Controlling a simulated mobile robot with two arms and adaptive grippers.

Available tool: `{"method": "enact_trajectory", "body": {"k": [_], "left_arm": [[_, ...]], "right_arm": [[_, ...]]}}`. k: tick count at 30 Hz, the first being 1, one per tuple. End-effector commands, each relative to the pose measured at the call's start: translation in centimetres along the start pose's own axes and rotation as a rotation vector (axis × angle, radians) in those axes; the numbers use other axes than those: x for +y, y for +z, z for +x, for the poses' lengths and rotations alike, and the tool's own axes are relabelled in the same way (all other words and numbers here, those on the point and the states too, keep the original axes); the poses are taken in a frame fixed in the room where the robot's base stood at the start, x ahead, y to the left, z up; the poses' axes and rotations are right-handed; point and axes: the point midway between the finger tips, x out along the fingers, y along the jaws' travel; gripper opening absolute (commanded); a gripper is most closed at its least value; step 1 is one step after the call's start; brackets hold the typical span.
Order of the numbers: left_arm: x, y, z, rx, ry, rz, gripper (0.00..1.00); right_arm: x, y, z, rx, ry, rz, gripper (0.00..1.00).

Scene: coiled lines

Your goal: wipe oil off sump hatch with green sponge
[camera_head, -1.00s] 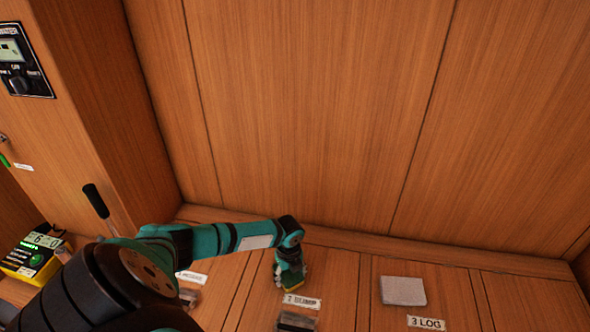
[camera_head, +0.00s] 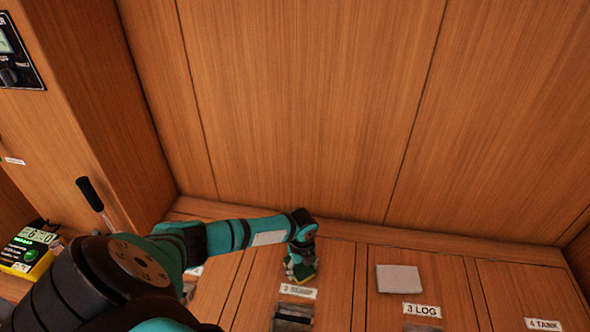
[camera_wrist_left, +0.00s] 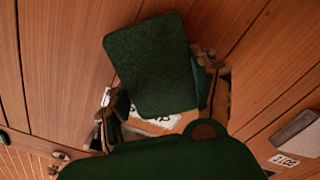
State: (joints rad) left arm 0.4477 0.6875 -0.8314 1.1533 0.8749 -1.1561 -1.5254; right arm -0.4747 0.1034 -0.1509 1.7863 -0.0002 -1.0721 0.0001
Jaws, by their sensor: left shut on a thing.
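My left gripper (camera_head: 301,268) is low over the sump hatch (camera_head: 338,268), just behind its "2 SUMP" label (camera_head: 298,291). It is shut on the green sponge (camera_wrist_left: 150,65), which looks dark and flat between the fingers in the left wrist view. Only a sliver of the sponge shows under the gripper in the head view. I cannot tell for certain whether the sponge touches the hatch. No oil shows; the gripper and sponge hide part of the hatch. My right gripper is not in view.
A pale grey block (camera_head: 399,279) lies on the log hatch to the right, behind its "3 LOG" label (camera_head: 422,310). A black-handled lever (camera_head: 90,194) and a yellow-black box (camera_head: 28,250) are at left. A wood wall (camera_head: 300,110) rises behind the hatches.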

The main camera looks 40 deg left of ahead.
Motion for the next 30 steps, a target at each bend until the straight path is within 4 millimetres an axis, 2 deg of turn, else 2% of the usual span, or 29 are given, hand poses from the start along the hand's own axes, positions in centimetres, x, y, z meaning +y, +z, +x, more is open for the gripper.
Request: {"method": "enact_trajectory", "body": {"k": [1,6,14,22,30], "left_arm": [[-0.6,-1.1,0.2,0.014,-0.007,0.005,0.34],[-1.7,-2.1,0.1,0.012,-0.007,0.004,0.35],[-2.4,-2.7,0.0,0.009,-0.005,0.003,0.34],[-3.9,-4.1,-0.1,0.007,-0.005,0.003,0.34],[-4.8,-4.8,-0.3,0.004,-0.001,0.001,0.34]], "right_arm": [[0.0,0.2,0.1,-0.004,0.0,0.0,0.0],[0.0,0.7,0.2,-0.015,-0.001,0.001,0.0],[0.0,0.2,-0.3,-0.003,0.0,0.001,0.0],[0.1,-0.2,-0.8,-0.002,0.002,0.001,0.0],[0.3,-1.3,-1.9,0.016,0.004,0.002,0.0]]}}
